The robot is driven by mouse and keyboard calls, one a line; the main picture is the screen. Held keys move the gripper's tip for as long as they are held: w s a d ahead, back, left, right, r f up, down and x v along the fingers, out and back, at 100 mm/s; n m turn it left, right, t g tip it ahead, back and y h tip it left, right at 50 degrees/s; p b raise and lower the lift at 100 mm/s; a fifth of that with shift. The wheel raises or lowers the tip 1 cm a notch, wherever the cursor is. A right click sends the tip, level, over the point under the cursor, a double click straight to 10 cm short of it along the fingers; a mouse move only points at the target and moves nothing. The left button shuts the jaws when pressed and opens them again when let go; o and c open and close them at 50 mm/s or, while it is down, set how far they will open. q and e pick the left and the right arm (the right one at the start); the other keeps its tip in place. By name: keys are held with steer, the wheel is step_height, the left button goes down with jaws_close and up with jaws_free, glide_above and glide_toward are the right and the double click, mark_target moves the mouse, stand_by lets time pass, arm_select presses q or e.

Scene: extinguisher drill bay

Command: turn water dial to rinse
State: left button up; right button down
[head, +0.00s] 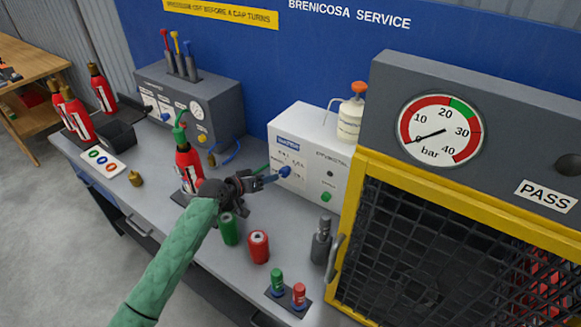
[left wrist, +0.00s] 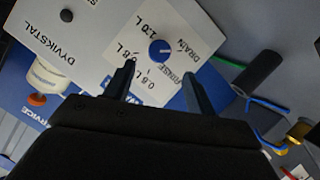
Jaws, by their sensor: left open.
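The water dial is a round blue knob (head: 285,171) on the front of a white box (head: 312,147). In the left wrist view the dial (left wrist: 160,50) sits amid printed labels: litre marks, DRAIN and RINSE. RINSE is on the dial's side toward my gripper, near the right finger in that view. Which label the dial points at is too small to tell. My left gripper (head: 268,180) is open and empty, just in front of the dial. In the left wrist view its fingers (left wrist: 159,74) are spread, one either side below the dial. My right gripper is not in view.
A red extinguisher (head: 187,165) stands left of my left gripper. Green (head: 229,230) and red (head: 258,247) cylinders stand below it on the bench. A white pump bottle (head: 351,117) tops the box. The yellow-framed cage (head: 350,190) is close on the right.

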mark_target(281, 173)
arm_select(q)
steer(key=p+x, duration=0.2)
steer(key=x, duration=0.1)
steer(key=shift+w+d+r, duration=0.1)
steer(key=shift+r, duration=0.2)
steer(key=p+x, duration=0.1)
steer(key=x, duration=0.2)
steer(key=shift+w+d+f, duration=0.2)
steer(key=shift+w+d+f+p, duration=0.25)
steer(key=shift+p, duration=0.15)
steer(key=shift+f, duration=0.1)
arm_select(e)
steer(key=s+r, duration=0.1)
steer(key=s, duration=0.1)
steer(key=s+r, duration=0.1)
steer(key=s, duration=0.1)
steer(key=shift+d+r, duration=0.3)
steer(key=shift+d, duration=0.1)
arm_select(q)
steer(key=shift+d, duration=0.1)
steer(key=c, duration=1)
steer(key=shift+o, duration=0.2)
